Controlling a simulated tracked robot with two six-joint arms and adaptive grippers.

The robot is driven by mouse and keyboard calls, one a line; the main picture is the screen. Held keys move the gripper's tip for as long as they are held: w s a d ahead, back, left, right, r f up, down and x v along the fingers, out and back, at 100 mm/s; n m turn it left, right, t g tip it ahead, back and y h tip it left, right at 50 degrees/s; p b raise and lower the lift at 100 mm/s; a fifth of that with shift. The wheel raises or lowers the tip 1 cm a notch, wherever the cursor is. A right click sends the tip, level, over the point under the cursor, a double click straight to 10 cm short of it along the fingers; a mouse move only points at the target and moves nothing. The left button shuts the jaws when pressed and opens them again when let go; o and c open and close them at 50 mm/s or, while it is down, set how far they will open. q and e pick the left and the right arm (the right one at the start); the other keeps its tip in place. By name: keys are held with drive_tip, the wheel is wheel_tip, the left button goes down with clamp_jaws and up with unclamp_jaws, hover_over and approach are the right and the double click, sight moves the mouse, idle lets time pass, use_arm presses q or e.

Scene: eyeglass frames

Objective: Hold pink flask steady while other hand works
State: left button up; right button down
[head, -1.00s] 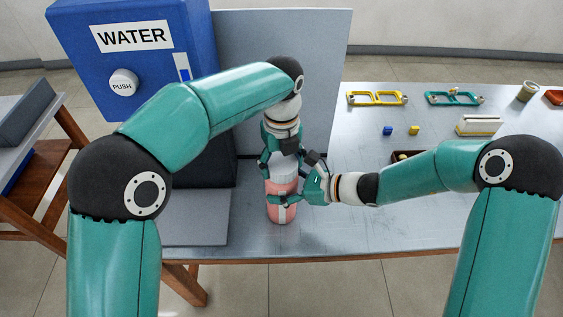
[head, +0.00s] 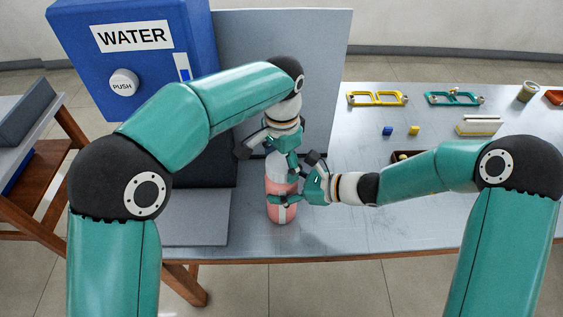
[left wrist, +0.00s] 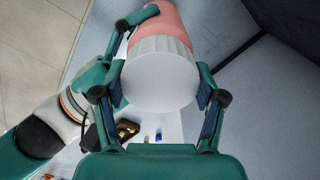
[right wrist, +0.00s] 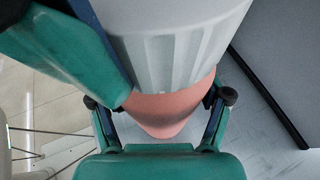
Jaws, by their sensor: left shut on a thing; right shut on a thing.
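The pink flask (head: 282,210) with its ribbed white cap (head: 279,168) stands upright on the table, in front of the grey panel. My right gripper (head: 285,199) is shut around the pink body from the right; the right wrist view shows the pink body (right wrist: 165,112) between its fingers. My left gripper (head: 280,158) comes from above and is shut on the white cap. In the left wrist view the cap (left wrist: 160,72) sits between both finger pads. In the right wrist view the left gripper's finger covers part of the cap (right wrist: 175,45). Whether the cap is loose cannot be told.
A blue water dispenser (head: 125,60) stands at the left behind my left arm. Yellow eyeglass frames (head: 377,98), teal frames (head: 454,99), a blue cube (head: 388,131), a yellow cube (head: 414,130) and a white holder (head: 479,125) lie at the right. The front table middle is clear.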

use_arm(q)
drive_tip(key=n, duration=0.2)
drive_tip(key=shift+n, duration=0.4)
drive_tip(key=o, duration=1.3)
drive_tip(key=shift+c, duration=0.2)
drive_tip(key=shift+d, duration=0.1)
